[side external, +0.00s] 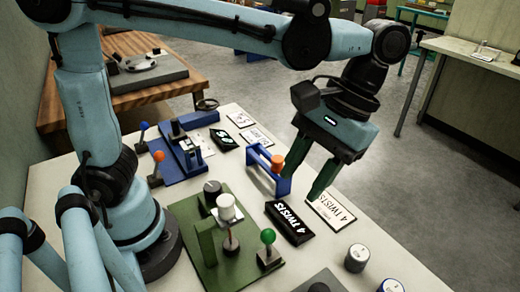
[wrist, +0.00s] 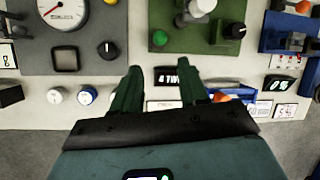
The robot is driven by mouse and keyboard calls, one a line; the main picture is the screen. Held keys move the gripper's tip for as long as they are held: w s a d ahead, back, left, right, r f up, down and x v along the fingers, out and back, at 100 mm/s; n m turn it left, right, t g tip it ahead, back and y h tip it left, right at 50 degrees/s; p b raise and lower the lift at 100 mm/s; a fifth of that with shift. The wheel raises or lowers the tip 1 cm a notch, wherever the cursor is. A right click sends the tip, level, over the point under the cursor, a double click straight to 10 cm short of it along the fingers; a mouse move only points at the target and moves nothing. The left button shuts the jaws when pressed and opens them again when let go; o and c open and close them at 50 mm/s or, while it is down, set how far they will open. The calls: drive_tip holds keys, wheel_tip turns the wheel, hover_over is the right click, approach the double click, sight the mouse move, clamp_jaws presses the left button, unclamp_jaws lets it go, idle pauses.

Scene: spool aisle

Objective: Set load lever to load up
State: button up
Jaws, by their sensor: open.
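No lever here carries a readable "load" label, so I cannot tell which is the load lever. In the side view a green-knobbed lever (side external: 267,237) stands upright at the green panel's (side external: 198,262) front right. A blue-knobbed lever (side external: 143,127) and an orange-knobbed lever (side external: 157,157) stand at the left by a blue fixture (side external: 183,163). An orange cap (side external: 278,163) sits on a blue bracket (side external: 262,177). My gripper (side external: 300,178) is open and empty above the bench by the black "4 TWISTS" display (side external: 289,222). The wrist view shows the green knob (wrist: 160,38) ahead of the fingers (wrist: 162,68).
A white knob (side external: 226,206) stands tall on the green panel. White (side external: 357,257) and blue-rimmed (side external: 390,286) round knobs stand near the bench's right edge. A grey panel with a gauge (wrist: 63,12) shows in the wrist view. Bare bench (side external: 330,258) lies between the display and these knobs.

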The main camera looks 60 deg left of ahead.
drive_tip(key=shift+o, duration=0.7)
drive_tip(key=shift+a, duration=0.1)
drive_tip(key=m+t+h, duration=0.3)
drive_tip(key=m+t, duration=0.1)
drive_tip(key=m, duration=0.1)
approach(268, 231)
drive_tip(key=shift+s+d+f, duration=0.1)
drive_tip(key=shift+d+f, duration=0.15)
drive_tip(key=shift+f, duration=1.3)
drive_tip(key=shift+s+d+f, duration=0.1)
drive_tip(key=shift+d+f, duration=0.15)
drive_tip(key=shift+f, duration=1.3)
drive_tip(key=shift+s+d+f, duration=0.1)
drive_tip(key=shift+d+f, duration=0.15)
drive_tip(key=shift+f, duration=1.25)
clamp_jaws()
